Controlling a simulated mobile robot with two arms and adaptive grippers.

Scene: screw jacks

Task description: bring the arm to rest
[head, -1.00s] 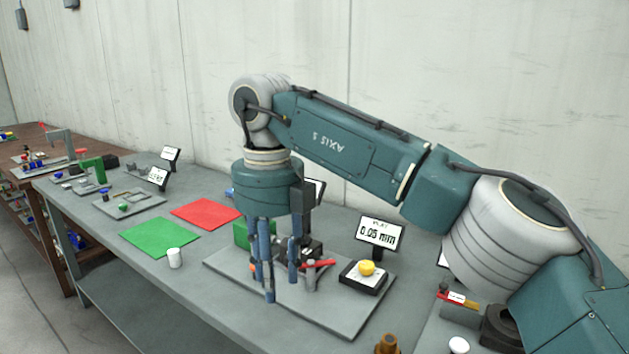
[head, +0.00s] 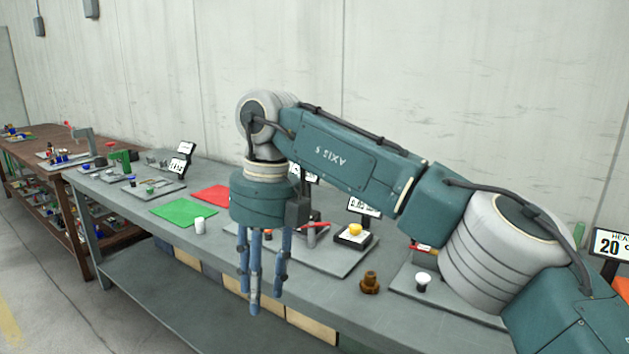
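My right arm reaches in from the right, and its gripper (head: 260,296) hangs with its blue fingers pointing down. The fingers stand apart with nothing between them, so it is open and empty. In the picture it overlaps the front edge of the grey bench (head: 190,258), with the fingertips against the space below the top. It appears clear of the grey plate (head: 335,262) behind it. My arm and gripper hide part of that plate and things on it. My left gripper is not in view.
A yellow button box (head: 353,237), a brown threaded piece (head: 370,283) and a white-topped piece (head: 422,281) stand right of the gripper. A white cylinder (head: 200,225), a green mat (head: 184,212) and a red mat (head: 211,196) lie left. The floor in front looks clear.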

